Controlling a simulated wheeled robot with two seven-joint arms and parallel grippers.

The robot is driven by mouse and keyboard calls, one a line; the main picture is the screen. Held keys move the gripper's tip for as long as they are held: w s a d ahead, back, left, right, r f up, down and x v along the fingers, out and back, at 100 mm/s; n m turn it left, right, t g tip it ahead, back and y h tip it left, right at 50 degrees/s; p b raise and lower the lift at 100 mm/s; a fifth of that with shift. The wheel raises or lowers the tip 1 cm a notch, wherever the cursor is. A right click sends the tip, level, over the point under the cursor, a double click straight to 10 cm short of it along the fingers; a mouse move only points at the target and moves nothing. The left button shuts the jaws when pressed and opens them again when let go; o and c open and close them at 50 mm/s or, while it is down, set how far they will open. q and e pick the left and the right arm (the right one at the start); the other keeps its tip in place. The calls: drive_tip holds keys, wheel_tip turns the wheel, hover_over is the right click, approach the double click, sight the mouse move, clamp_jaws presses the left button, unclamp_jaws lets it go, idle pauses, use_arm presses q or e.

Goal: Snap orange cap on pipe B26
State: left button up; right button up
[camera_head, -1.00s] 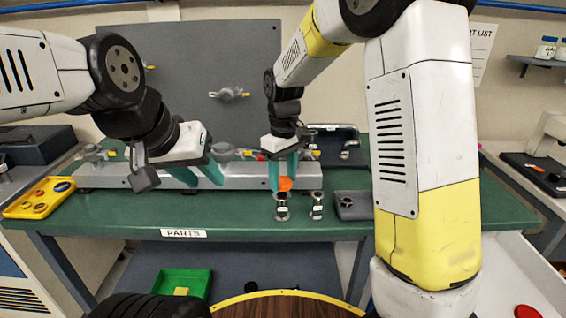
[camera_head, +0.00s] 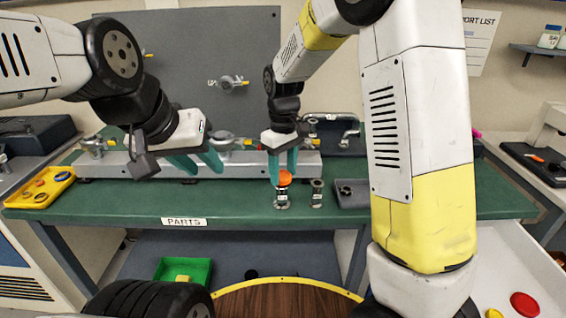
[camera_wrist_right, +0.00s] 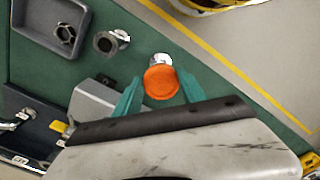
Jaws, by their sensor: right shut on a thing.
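The orange cap (camera_head: 285,178) is between the teal fingers of my right gripper (camera_head: 283,165), which is shut on it. It also shows in the right wrist view (camera_wrist_right: 161,82). A short metal pipe (camera_head: 282,198) with a white label stands upright on the green bench directly under the cap; its label is too small to read. The cap is at the pipe's top; I cannot tell whether it is seated. A second labelled pipe (camera_head: 317,194) stands uncapped just to the right. My left gripper (camera_head: 197,163) is open and empty, over the bench to the left.
A grey tray (camera_head: 350,204) with a nut lies right of the pipes. A long metal rail (camera_head: 120,170) with clamps runs behind. A yellow tray (camera_head: 22,201) with coloured parts is at the bench's left end. The front strip of green bench between is clear.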

drive_tip(key=shift+f, duration=0.55)
idle(0.4)
drive_tip(key=o, duration=1.4)
drive_tip(key=shift+c, duration=0.2)
wheel_tip(320, 180, up, 8)
drive_tip(key=shift+f, duration=0.2)
drive_tip(key=s+d+r+m+t+y, duration=0.1)
drive_tip(key=s+d+r+m+t, duration=0.2)
drive_tip(key=s+d, duration=0.4)
drive_tip(key=s+d+r+m+t+y, duration=0.1)
drive_tip(key=s+d+r+m+t, duration=0.2)
drive_tip(key=s, duration=0.9)
drive_tip(key=d+r+m, duration=0.2)
drive_tip(key=d, duration=0.1)
drive_tip(key=shift+d+r+m, duration=0.15)
drive_tip(key=shift+d+m, duration=0.15)
drive_tip(key=shift+d, duration=0.1)
